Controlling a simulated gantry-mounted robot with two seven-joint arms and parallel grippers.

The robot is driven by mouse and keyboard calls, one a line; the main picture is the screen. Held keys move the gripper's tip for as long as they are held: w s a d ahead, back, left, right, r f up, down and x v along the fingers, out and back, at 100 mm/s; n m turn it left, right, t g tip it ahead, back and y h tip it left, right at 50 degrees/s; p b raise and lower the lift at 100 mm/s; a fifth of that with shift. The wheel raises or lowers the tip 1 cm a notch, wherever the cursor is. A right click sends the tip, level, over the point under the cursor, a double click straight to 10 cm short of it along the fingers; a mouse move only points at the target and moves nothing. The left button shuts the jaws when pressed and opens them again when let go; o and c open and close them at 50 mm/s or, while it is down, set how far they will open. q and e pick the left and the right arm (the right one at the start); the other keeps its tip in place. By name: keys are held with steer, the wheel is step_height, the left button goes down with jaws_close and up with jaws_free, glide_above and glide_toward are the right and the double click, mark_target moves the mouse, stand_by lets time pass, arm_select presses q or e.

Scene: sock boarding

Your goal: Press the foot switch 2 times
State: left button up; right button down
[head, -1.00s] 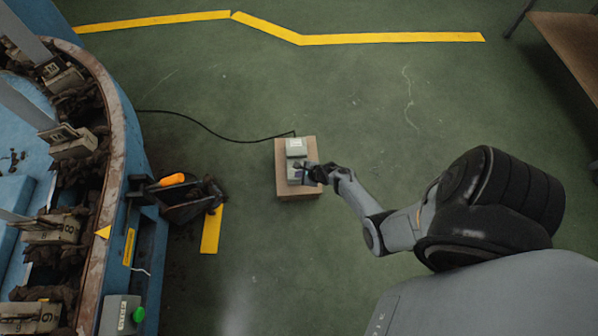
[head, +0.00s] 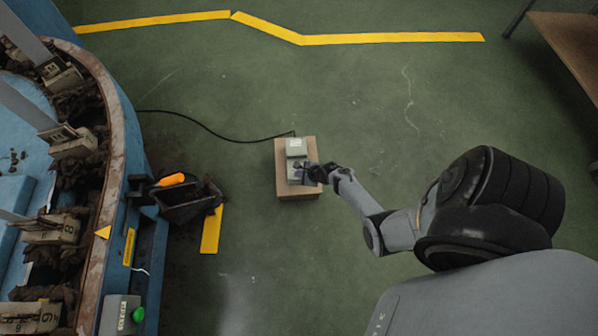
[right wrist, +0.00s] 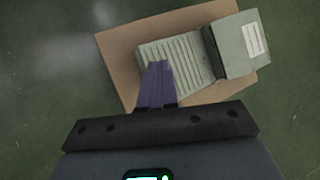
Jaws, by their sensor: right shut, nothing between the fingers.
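The foot switch (head: 297,148) is a grey-green box with a ribbed pedal, on a brown board (head: 308,194) on the floor. In the right wrist view, the ribbed pedal (right wrist: 180,58) and the labelled housing (right wrist: 246,42) show clearly. My right gripper (head: 308,174) is over the pedal's right side in the head view. In the right wrist view its shut, empty fingertips (right wrist: 158,75) overlap the pedal. I cannot tell whether they touch it. My left gripper is not in view.
A black cable (head: 210,130) runs from the switch to the round machine (head: 115,130) at left. A black bin (head: 190,207) with an orange-handled tool (head: 171,180) hangs on the machine. A wooden table (head: 570,45) stands at upper right. The green floor around the board is clear.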

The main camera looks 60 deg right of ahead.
mark_target(299, 179)
steer(key=shift+f, duration=0.15)
stand_by(0.3)
steer(key=shift+f, duration=0.25)
steer(key=shift+s+a+f+b, duration=0.1)
steer(key=shift+a+f+b, duration=0.05)
steer(key=shift+f+b, duration=0.45)
steer(key=shift+s+a+f+b, duration=0.1)
steer(key=shift+f+b, duration=0.3)
steer(key=shift+f, duration=0.3)
stand_by(1.7)
steer(key=shift+w+d+r+p, duration=0.1)
steer(key=shift+r+p, duration=0.75)
steer(key=shift+p, duration=0.1)
steer(key=shift+w+d+r+p, duration=0.1)
steer(key=shift+r+p, duration=0.75)
steer(key=shift+p, duration=0.05)
steer(key=shift+r, duration=0.1)
steer(key=r+p, duration=0.4)
steer(key=p, duration=0.1)
steer(key=shift+w+d+r, duration=0.25)
steer(key=shift+d+r, duration=0.15)
steer(key=shift+s, duration=0.1)
